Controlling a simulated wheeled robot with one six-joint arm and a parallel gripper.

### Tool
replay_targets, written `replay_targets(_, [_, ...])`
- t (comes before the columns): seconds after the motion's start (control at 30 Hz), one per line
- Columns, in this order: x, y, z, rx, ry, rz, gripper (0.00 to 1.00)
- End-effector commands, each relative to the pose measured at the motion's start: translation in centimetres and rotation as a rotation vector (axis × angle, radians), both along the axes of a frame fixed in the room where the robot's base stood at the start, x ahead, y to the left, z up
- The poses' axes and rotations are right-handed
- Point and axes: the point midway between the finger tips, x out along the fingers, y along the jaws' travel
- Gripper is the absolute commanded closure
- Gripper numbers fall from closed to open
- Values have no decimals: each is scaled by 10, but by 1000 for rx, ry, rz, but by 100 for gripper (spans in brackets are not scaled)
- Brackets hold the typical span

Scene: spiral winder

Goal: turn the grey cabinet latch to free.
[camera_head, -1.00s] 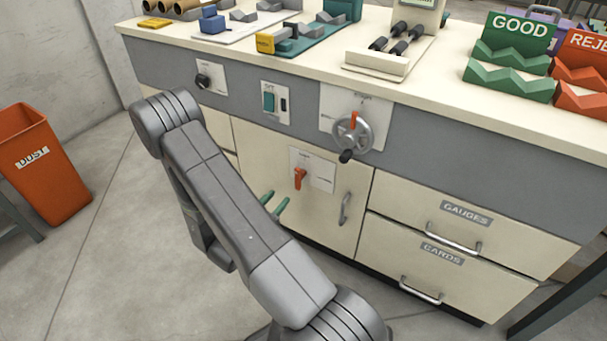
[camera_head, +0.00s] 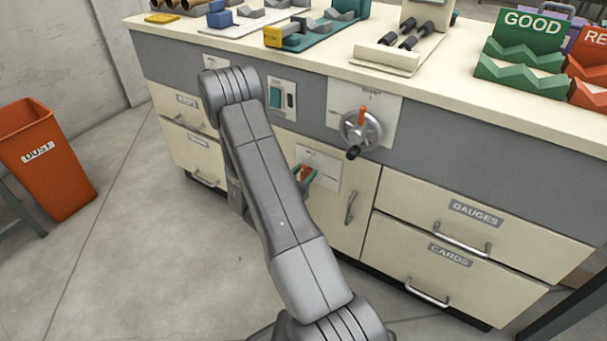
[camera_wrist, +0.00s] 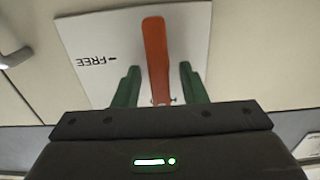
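The latch is an orange lever (camera_wrist: 156,45) on a white plate (camera_wrist: 88,40) on the cream cabinet door. In the wrist view the lever runs straight up the picture. The FREE mark (camera_wrist: 97,61) is upside down to its left, so the lever does not point at it. My gripper (camera_wrist: 158,68) is open, with one green finger on each side of the lever and a small gap showing at both sides. In the head view the lever (camera_head: 303,172) is partly hidden by the fingers, and the plate (camera_head: 325,165) shows beside them.
A handwheel (camera_head: 360,128) with an orange pointer sits above the latch to the right. A bar handle (camera_head: 350,207) is on the door right of the latch. A green rocker switch (camera_head: 276,97) is above left. Drawers (camera_head: 480,215) lie to the right; an orange bin (camera_head: 45,160) stands far left.

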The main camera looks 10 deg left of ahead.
Motion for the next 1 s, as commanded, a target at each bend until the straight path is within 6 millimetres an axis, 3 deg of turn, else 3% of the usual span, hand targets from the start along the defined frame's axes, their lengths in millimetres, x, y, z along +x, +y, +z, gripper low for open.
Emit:
replay_targets(0.07, [0, 0, 0, 0, 0, 0, 64])
replay_targets(0.2, [0, 0, 0, 0, 0, 0, 91])
replay_targets(0.27, [0, 0, 0, 0, 0, 0, 100])
replay_targets(0.67, [0, 0, -2, 49, -19, 0, 100])
replay_targets(1.0, [-2, -4, -6, 271, -100, 0, 100])
